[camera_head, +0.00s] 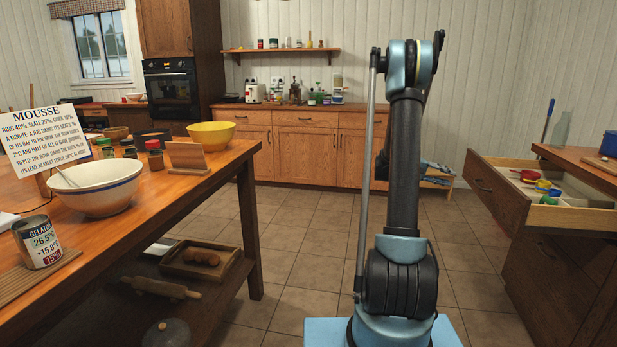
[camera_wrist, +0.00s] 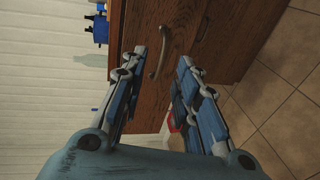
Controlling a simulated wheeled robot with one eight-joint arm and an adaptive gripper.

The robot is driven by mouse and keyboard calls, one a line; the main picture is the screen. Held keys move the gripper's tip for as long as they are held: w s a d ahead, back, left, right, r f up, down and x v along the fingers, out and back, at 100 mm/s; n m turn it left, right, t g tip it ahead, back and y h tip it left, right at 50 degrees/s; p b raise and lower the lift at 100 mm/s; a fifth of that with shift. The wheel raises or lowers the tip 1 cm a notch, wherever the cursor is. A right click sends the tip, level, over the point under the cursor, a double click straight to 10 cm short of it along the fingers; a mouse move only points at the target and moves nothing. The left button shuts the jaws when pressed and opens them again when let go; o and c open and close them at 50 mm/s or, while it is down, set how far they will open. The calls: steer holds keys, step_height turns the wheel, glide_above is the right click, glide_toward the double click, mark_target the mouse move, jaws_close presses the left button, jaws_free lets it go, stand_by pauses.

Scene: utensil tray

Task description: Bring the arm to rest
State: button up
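My arm stands upright in the middle of the head view, with its elbow at the top. My gripper is not clearly visible there. In the wrist view my gripper (camera_wrist: 174,48) shows its two fingers apart, with nothing between them. Beyond the fingers are a brown wooden cabinet front (camera_wrist: 215,40) and its metal handle (camera_wrist: 160,52). A small red thing shows low between the fingers, partly hidden.
An open drawer (camera_head: 494,162) with coloured utensils juts out at right. The wooden table (camera_head: 215,165) at left bears a white bowl (camera_head: 97,190), a yellow bowl (camera_head: 211,134) and a can (camera_head: 38,243). Tiled floor (camera_head: 290,235) is clear between table and arm.

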steer(key=s+a+r+n+t+y, duration=0.15)
steer(key=s+a+y, duration=0.25)
steer(key=s+a, duration=0.45)
steer(key=s+a+r+t+y, duration=0.2)
steer(key=s+a+y, duration=0.1)
steer(key=s+a, duration=0.55)
steer(key=s+a+f+y, duration=0.4)
steer(key=s+a+f, duration=0.1)
steer(key=s+a, duration=0.4)
steer(key=s+a+f+y, duration=0.4)
steer(key=s+a, duration=0.6)
steer(key=s, duration=0.3)
steer(key=shift+s+f+t, duration=0.2)
steer(key=shift+f+t, duration=0.25)
steer(key=shift+f, duration=0.3)
